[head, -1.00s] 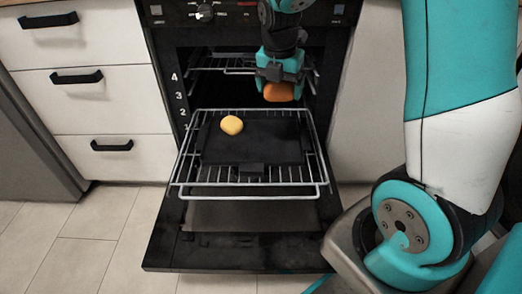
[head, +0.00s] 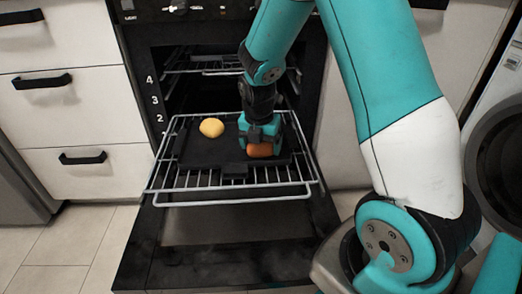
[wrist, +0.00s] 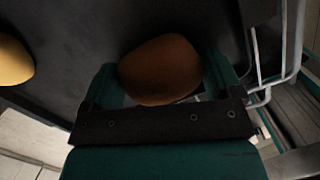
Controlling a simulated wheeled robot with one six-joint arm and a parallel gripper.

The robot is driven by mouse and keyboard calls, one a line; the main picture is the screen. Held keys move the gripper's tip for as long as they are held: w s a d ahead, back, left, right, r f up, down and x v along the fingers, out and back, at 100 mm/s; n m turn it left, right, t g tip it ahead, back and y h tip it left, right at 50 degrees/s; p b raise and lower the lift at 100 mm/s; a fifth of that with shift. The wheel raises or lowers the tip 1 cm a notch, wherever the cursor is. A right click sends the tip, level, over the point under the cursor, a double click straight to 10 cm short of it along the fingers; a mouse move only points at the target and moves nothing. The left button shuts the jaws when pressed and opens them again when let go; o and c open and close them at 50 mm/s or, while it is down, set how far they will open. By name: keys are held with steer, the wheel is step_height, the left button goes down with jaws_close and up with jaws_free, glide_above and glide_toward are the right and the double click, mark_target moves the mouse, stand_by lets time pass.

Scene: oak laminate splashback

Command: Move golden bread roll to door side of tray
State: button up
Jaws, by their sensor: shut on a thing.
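An orange-brown roll (head: 259,150) is between the jaws of my gripper (head: 260,138), which is shut on it at the right part of the dark tray (head: 205,157). In the wrist view the roll (wrist: 160,70) sits between the two teal fingers, over the dark tray surface. I cannot tell whether it touches the tray or hangs just above it. A yellow roll (head: 211,128) lies at the tray's left, apart from my gripper; its edge also shows in the wrist view (wrist: 12,60).
The tray lies on a wire rack (head: 190,193) pulled out of the oven. The open oven door (head: 215,245) is below it. White drawers (head: 75,130) stand to the left. Bare tray surface lies between the two rolls.

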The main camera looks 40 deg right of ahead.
steer(key=shift+f, duration=0.3)
steer(key=o, duration=0.7)
steer(key=shift+o, duration=0.2)
step_height(320, 180, up, 12)
steer(key=a+p, duration=0.2)
steer(key=p, duration=0.4)
steer(key=s+a+r+m+y, duration=0.2)
steer(key=s+a+r+m, duration=0.1)
steer(key=s+a+m, duration=0.3)
steer(key=s+a+r+m+y, duration=0.2)
steer(key=s+a+r+m, duration=0.2)
steer(key=s+a, duration=0.3)
steer(key=s+a+r+m+g+y, duration=0.1)
steer(key=s+a+r+m, duration=0.3)
steer(key=s+a+m, duration=0.3)
steer(key=shift+s+a+m+y, duration=0.3)
steer(key=shift+s+y, duration=0.1)
steer(key=shift+s, duration=0.65)
